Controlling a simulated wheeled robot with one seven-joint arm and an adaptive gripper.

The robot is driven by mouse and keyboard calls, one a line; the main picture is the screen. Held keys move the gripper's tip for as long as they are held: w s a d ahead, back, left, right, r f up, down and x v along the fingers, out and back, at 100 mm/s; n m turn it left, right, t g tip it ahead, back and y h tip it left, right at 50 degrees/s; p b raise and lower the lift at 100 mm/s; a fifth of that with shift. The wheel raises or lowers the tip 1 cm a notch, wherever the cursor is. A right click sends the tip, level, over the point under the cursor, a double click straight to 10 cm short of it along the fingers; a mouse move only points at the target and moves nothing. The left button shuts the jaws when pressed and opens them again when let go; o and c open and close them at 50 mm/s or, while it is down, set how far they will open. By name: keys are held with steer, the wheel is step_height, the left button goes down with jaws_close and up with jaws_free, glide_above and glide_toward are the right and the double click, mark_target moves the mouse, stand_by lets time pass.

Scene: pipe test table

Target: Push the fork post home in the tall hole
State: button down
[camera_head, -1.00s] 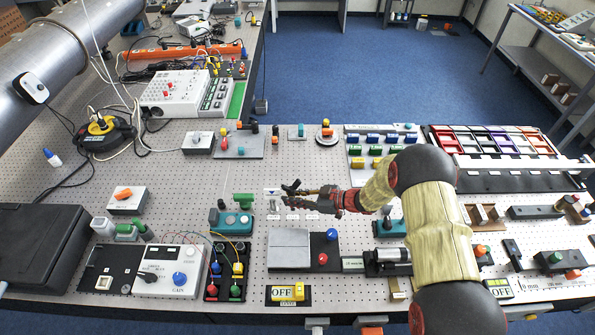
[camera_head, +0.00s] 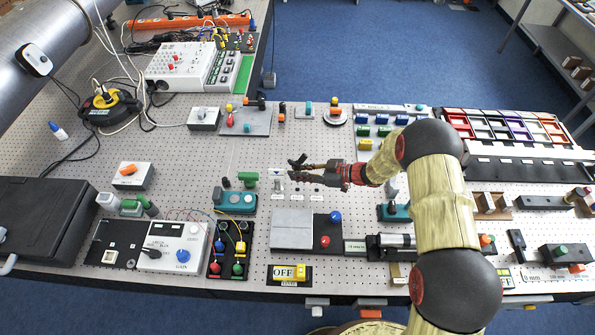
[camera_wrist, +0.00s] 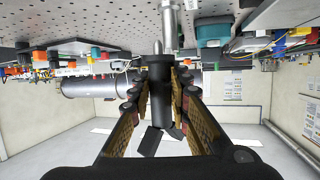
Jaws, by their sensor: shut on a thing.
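In the wrist view my gripper (camera_wrist: 160,95) is shut on a black post (camera_wrist: 158,72) with a short grey metal tip; I take it for the fork post. Dark prongs show at its other end. In the head view my gripper (camera_head: 305,171) reaches in from the right, with the dark post (camera_head: 297,162) across its fingertips. It is above the pegboard near a small white upright part (camera_head: 278,178) and a row of small labels (camera_head: 296,197). In the wrist view a silver upright part (camera_wrist: 170,22) stands close to the post's tip. I cannot make out the tall hole or any contact.
A teal block (camera_head: 235,203) with a green handle piece (camera_head: 248,178) beside it stands left of my gripper. A grey plate (camera_head: 292,228) with red and blue knobs lies in front. Coloured bins (camera_head: 490,125) stand at the back right. Some bare pegboard lies behind my gripper.

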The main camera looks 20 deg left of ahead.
steer(key=shift+f+b, duration=1.7)
steer(key=shift+f, duration=1)
steer(key=shift+f+b, duration=1.2)
steer(key=shift+f, duration=0.45)
steer(key=c, duration=1.7)
jaws_free()
steer(key=shift+o, duration=0.6)
steer(key=shift+v, duration=3.75)
